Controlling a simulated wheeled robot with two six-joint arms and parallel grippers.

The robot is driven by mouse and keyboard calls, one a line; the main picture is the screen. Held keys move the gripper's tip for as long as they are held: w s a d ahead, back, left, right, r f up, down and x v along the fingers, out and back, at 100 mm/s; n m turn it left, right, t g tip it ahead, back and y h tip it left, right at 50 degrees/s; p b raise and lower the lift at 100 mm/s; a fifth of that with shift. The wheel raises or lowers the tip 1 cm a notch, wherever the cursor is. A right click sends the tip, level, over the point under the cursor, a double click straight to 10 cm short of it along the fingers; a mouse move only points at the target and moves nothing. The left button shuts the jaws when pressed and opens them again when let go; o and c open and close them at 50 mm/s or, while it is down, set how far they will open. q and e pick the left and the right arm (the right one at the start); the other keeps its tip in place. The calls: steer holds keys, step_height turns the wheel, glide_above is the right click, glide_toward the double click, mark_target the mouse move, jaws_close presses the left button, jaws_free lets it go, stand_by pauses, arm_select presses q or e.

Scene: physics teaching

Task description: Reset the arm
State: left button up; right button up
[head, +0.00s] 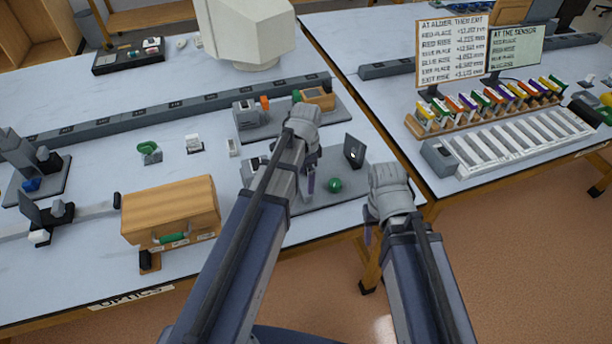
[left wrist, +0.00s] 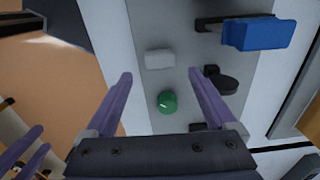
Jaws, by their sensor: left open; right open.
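My left gripper (head: 309,184) hangs over the grey plate (head: 322,199) near the front edge of the left table, pointing down. In the left wrist view its two purple fingers (left wrist: 161,73) are spread with nothing held between them. A round green knob (left wrist: 167,101) on the plate shows between the fingers; it also shows in the head view (head: 335,185), just right of the left gripper. My right gripper (head: 368,235) is in front of the table edge, right of the left one, and holds nothing visible. Its purple fingers (left wrist: 27,152) show apart at the lower left of the left wrist view.
A dark upright panel (head: 355,151) stands on the plate. A wooden case (head: 170,210) with a green handle lies to the left. On the right table are a rack of coloured pieces (head: 490,105) and a slotted grey tray (head: 512,143). Floor shows between the tables.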

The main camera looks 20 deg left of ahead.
arm_select(q)
steer(key=shift+r, duration=0.55)
arm_select(e)
steer(key=shift+r, duration=0.5)
arm_select(q)
steer(key=shift+d+f, duration=0.1)
steer(key=s+d+f+n+y+b, duration=0.1)
steer(key=s+d+f+n+b, duration=0.2)
steer(key=s+d+n, duration=0.4)
steer(key=s+d, duration=0.3)
steer(key=s, duration=0.4)
steer(key=shift+s+d+f+n+b, duration=0.2)
steer(key=shift+d+f+n+b, duration=0.1)
steer(key=shift+f+b, duration=0.1)
arm_select(e)
step_height(320, 180, down, 4)
